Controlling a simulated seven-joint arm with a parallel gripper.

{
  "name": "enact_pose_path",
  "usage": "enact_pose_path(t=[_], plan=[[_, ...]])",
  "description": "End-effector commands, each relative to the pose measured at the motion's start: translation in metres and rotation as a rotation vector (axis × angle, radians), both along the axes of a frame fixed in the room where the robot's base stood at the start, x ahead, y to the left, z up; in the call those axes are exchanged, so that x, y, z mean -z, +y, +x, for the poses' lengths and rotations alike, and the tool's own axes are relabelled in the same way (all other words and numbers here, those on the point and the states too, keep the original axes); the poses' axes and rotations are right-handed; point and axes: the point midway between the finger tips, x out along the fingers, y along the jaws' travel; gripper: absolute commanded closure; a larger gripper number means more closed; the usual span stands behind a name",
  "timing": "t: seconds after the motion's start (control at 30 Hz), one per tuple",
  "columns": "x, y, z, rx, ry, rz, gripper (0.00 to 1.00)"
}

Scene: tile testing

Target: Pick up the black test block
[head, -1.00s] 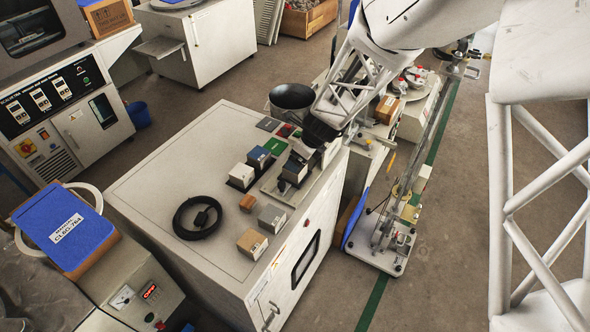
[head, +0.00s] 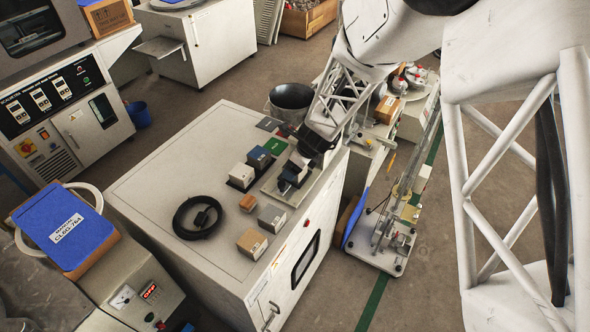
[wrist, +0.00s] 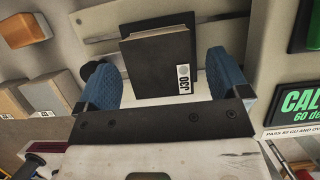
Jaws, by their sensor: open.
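The black test block (wrist: 158,62), with a small white label reading "J30", lies between the two blue fingertips of my gripper (wrist: 163,72) in the wrist view. The fingers are apart, with a gap on each side of the block. In the head view, my gripper (head: 300,164) is low over the block, at the right edge of the white cabinet top. The block (head: 290,174) is partly hidden there by the gripper. It sits on a light metal plate (wrist: 97,20). Contact with the fingers cannot be seen.
An orange block (head: 248,203), another grey block (head: 271,217) and a tan block (head: 252,244) are nearer. A black cable coil (head: 198,217) lies left. A green sign (head: 275,146) is behind.

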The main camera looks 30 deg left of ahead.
Motion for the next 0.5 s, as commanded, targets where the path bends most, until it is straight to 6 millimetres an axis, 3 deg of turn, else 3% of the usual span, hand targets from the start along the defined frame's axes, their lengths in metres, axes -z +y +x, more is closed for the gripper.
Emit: enact_pose_path(t=[0.2,0.5], plan=[[0.016,0.007,0.0,0.0,0.0,0.0,0.06],[0.017,0.008,0.0,0.0,-0.001,0.0,0.06]])
